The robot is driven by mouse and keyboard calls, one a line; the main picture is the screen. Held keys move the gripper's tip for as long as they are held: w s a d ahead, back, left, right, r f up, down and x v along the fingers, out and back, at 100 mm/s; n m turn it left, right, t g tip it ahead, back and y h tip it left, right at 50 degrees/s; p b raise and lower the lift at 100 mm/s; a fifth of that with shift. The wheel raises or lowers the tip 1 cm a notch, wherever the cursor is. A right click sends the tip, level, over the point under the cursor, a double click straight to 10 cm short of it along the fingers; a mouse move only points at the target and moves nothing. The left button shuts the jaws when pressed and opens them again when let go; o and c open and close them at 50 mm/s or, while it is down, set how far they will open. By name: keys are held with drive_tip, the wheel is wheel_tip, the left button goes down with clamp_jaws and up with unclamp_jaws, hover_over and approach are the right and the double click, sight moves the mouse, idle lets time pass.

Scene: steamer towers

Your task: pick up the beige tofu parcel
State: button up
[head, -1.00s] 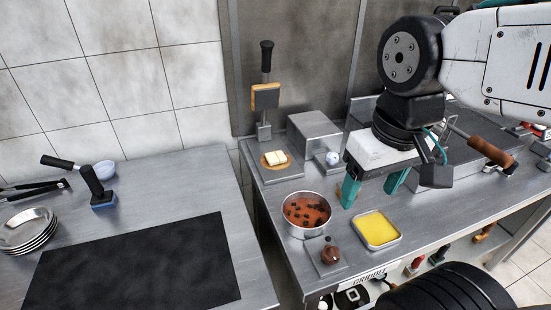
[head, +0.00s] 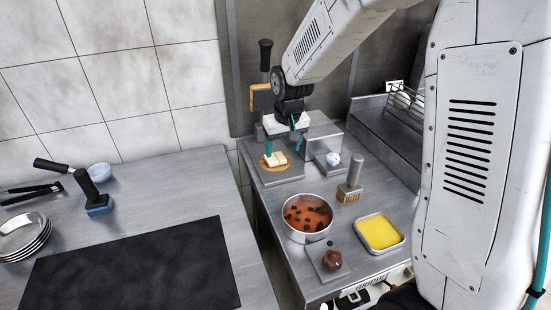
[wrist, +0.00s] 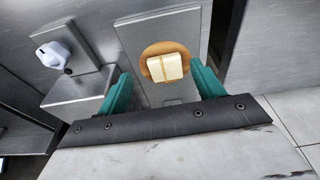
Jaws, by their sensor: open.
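My gripper (head: 283,147) has teal fingers and is at the parcel's far side in the head view. In the wrist view my gripper (wrist: 160,95) is open, with nothing between the fingertips. I cannot tell the height of the fingertips above the plate.
A metal box (head: 325,138) stands close to the right of my gripper. A white knobbed item (head: 332,159) sits on a small plate beside it. A pot of red broth (head: 307,218), a yellow tray (head: 380,233) and a handled brush (head: 350,185) stand nearer.

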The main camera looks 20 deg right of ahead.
sight(275, 156)
drive_tip(key=shift+t, duration=0.5)
drive_tip(key=w+f, duration=0.1)
drive_tip(key=f, duration=0.1)
drive_tip(key=w+f, duration=0.3)
drive_tip(key=f, duration=0.1)
drive_tip(key=shift+w+a, duration=0.2)
drive_tip(key=shift+w, duration=0.15)
drive_tip(key=c, duration=1.1)
